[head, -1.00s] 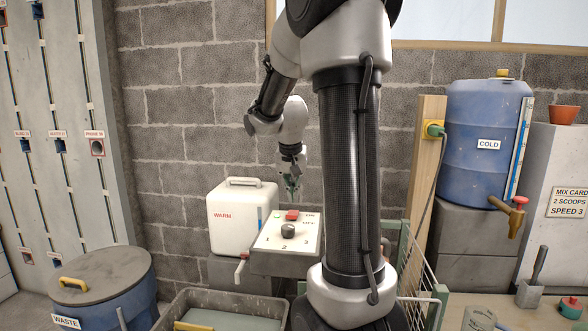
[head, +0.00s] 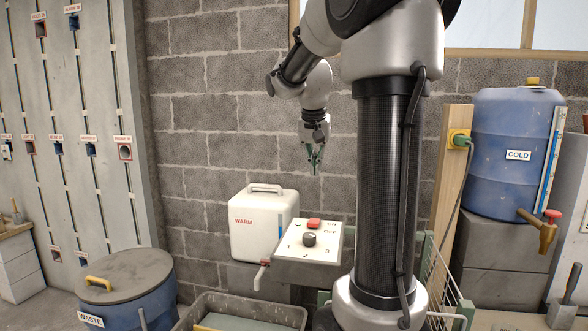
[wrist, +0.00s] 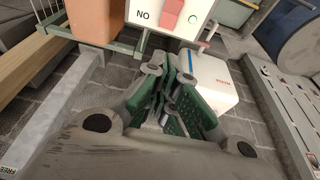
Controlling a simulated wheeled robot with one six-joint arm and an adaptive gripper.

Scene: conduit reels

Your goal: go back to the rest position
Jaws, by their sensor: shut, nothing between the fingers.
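My gripper (head: 314,158) hangs above the control box in the head view, its green-padded fingers pointing down, apart from everything. In the wrist view the fingers (wrist: 180,98) are close together with nothing between them. The control box (head: 328,236) has a sloped white face with a red switch (head: 314,223) and a dark knob (head: 309,239) over the numbers 1, 2, 3. The red switch also shows at the top of the wrist view (wrist: 172,14).
A white WARM container (head: 257,228) stands left of the control box. A lidded blue WASTE bin (head: 130,295) and a grey tub (head: 212,303) are in front. A blue COLD barrel (head: 495,180) stands right, by a wooden post (head: 450,170). The space before the block wall (head: 210,120) is free.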

